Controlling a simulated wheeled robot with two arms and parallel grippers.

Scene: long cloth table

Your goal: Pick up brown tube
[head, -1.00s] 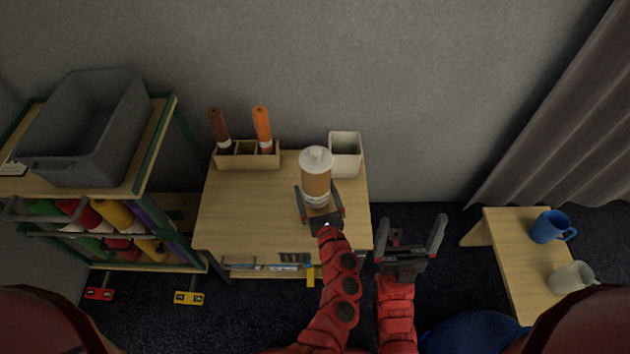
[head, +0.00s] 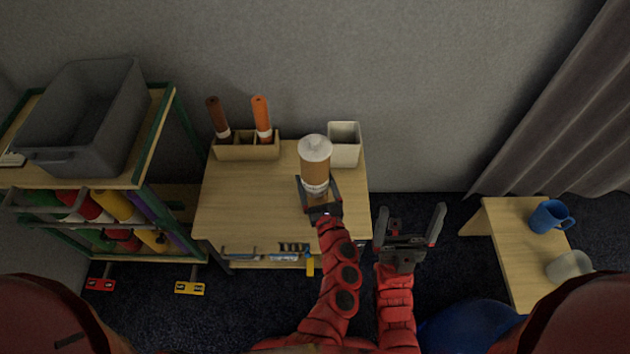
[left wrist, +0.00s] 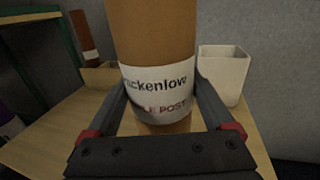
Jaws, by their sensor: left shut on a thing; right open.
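A light brown tube (head: 315,172) with a white cap and a white label stands upright over the small wooden table. It fills the middle of the left wrist view (left wrist: 153,35), where its label carries dark lettering. My left gripper (head: 319,187) is shut on this tube, with one finger on each side near its lower part. Whether its bottom touches the table I cannot tell. A dark brown tube (head: 217,116) and an orange tube (head: 261,115) stand in a divided holder (head: 233,152). My right gripper (head: 411,216) is open and empty, right of the table.
A white square bin (head: 345,154) stands on the wooden table (head: 245,205) close behind the tube. A rack with a grey crate (head: 75,150) is at the left. A low bench (head: 500,240) with a blue mug (head: 548,216) and a pale mug (head: 570,264) is at the right.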

